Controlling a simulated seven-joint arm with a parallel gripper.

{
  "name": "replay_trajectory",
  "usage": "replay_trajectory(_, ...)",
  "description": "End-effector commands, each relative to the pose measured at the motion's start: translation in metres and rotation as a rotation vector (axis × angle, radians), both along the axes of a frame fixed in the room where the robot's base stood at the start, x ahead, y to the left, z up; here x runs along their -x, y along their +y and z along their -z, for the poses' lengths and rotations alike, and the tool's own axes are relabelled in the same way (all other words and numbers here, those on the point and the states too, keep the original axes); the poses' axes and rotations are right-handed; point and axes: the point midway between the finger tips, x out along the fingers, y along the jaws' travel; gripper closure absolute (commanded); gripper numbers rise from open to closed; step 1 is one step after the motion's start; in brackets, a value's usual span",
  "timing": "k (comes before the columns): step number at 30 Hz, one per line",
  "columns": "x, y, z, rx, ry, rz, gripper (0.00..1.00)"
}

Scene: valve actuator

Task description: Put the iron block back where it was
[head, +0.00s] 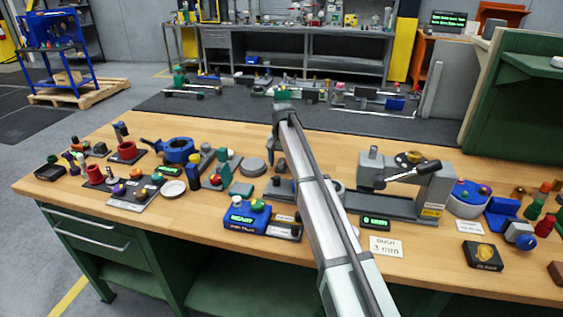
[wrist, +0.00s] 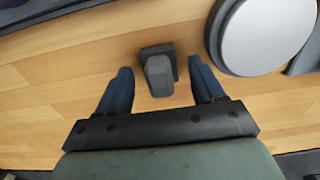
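In the wrist view a small dark grey block (wrist: 158,72), which looks like the iron block, stands on the wooden bench top (wrist: 75,65). It has a wider, darker part at one end and a paler grey face toward me. My gripper (wrist: 160,85) is open, with one blue finger on each side of the block. Bare wood shows between the block and each finger, so neither appears to touch it. In the head view my arm crosses the middle of the bench, and I cannot clearly make out the block or the fingertips there.
A round, pale-topped disc (wrist: 265,35) stands close to the right finger. In the head view a grey press-like fixture (head: 405,185) stands right of my arm, and a blue box with a green display (head: 246,217) stands left of it. Several small fixtures crowd the bench; its front strip is clearer.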

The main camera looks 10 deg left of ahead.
Motion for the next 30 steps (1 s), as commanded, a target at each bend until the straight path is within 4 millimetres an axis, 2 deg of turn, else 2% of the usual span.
replay_trajectory(7, 0.000, 0.000, -0.001, 0.000, 0.000, 0.000, 0.32)
replay_trajectory(11, -0.001, 0.000, -0.010, -0.001, -0.001, 0.000, 0.32)
replay_trajectory(24, -0.001, 0.000, -0.088, -0.001, -0.002, 0.000, 0.32)
replay_trajectory(30, -0.001, 0.000, -0.113, -0.001, -0.001, 0.000, 0.32)
